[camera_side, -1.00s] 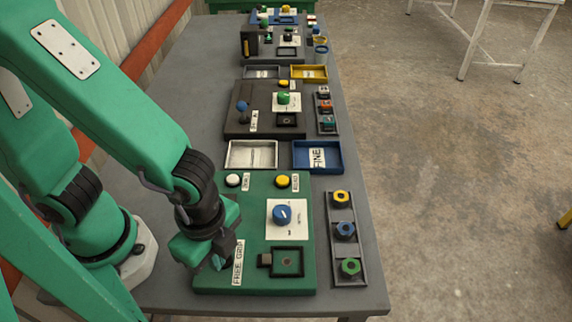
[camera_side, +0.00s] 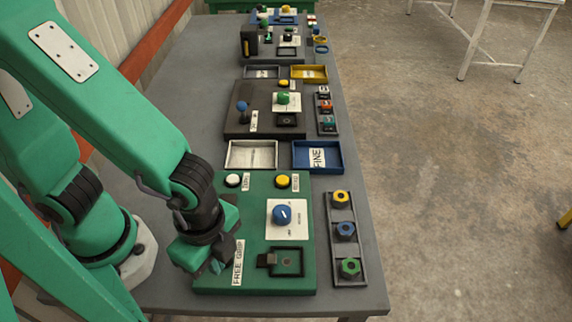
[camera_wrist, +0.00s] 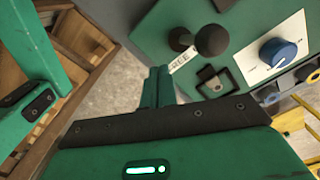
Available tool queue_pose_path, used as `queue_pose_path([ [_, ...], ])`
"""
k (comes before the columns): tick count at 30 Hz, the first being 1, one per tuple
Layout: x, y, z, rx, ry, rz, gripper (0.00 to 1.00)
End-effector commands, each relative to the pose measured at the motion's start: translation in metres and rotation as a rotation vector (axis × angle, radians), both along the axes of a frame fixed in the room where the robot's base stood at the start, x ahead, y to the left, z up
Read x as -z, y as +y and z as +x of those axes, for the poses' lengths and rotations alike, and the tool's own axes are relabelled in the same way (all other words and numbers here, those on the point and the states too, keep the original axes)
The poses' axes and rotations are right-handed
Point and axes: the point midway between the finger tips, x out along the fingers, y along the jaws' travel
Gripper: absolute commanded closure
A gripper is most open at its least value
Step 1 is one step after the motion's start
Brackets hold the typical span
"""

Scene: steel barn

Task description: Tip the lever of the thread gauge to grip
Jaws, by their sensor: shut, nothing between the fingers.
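The thread gauge is a green panel (camera_side: 255,225) at the near end of the bench. Its lever (camera_wrist: 213,40) shows in the wrist view as a dark ball on a short stem from a dark base, beside a white label, partly covered, that reads FREE GRIP in the side view (camera_side: 238,262). In the side view my wrist and gripper hide the lever. My gripper (camera_wrist: 158,72) is shut and empty; its green fingers are left of and below the lever in the wrist view, with a gap between. A dark square socket (camera_side: 287,262) sits on the panel right of the label.
A blue knob (camera_side: 283,214), a white button (camera_side: 233,180) and a yellow button (camera_side: 283,181) stand on the panel. A rack (camera_side: 346,280) right of it holds three coloured nuts. White (camera_side: 251,166) and blue (camera_side: 296,166) trays lie behind. Similar stations stand farther back.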

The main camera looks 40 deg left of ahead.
Motion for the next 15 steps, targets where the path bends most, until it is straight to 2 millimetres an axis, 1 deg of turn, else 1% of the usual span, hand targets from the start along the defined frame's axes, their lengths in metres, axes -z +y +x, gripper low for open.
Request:
queue_pose_path([
  [8, -0.004, 0.000, 0.000, 0.000, 0.000, -0.001, 1.00],
  [15, -0.017, -0.001, 0.001, 0.000, -0.002, -0.003, 1.00],
])
